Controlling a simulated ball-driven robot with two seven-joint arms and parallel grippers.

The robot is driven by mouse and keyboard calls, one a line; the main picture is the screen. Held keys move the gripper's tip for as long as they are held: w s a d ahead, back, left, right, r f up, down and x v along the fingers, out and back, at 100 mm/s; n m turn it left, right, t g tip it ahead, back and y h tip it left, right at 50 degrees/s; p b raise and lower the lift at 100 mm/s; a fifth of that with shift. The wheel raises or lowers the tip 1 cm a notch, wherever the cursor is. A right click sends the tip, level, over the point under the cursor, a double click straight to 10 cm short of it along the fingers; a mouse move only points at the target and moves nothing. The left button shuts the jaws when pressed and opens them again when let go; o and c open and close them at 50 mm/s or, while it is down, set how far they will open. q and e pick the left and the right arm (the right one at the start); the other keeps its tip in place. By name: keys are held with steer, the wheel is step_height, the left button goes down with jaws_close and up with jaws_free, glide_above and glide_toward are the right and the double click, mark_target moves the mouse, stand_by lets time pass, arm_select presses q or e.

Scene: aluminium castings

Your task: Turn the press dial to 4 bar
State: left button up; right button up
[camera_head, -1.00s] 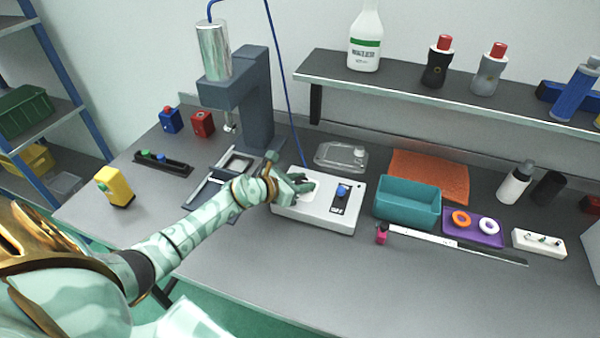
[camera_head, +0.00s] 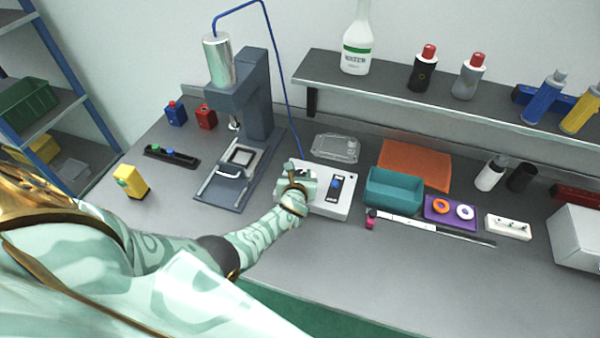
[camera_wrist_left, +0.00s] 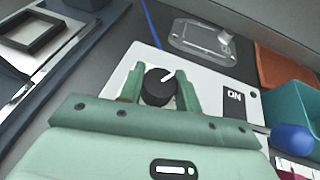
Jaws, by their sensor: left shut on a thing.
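The white press control box (camera_head: 328,208) stands on the bench right of the press (camera_head: 257,95). Its black round dial (camera_wrist_left: 158,88) has a white pointer line slanting up and to the right in the left wrist view. No scale or bar figures are readable around it. My left gripper (camera_wrist_left: 160,84) is shut on the dial, one finger on each side. In the head view my left gripper (camera_head: 300,172) covers the dial. A blue-knobbed switch (camera_head: 336,183) with an ON label (camera_wrist_left: 235,98) is right of the dial. My right gripper is not in view.
A clear tray (camera_head: 336,148) lies behind the box. A teal bin (camera_head: 393,190) is close on its right, with an orange cloth (camera_head: 415,160) behind. A blue hose (camera_head: 287,85) hangs down behind the box.

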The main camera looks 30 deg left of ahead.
arm_select(q)
steer(key=shift+n+y, duration=0.4)
steer(key=o, duration=1)
steer(key=shift+c, duration=0.2)
steer(key=p+v, duration=0.1)
steer(key=v, duration=0.1)
steer(key=p+v, duration=0.3)
steer(key=v, duration=0.2)
steer(key=shift+d+r, duration=0.1)
steer(key=shift+r, duration=0.25)
steer(key=p+v, duration=0.2)
steer(key=v, duration=0.7)
steer(key=shift+f, duration=0.1)
steer(key=shift+d, duration=0.1)
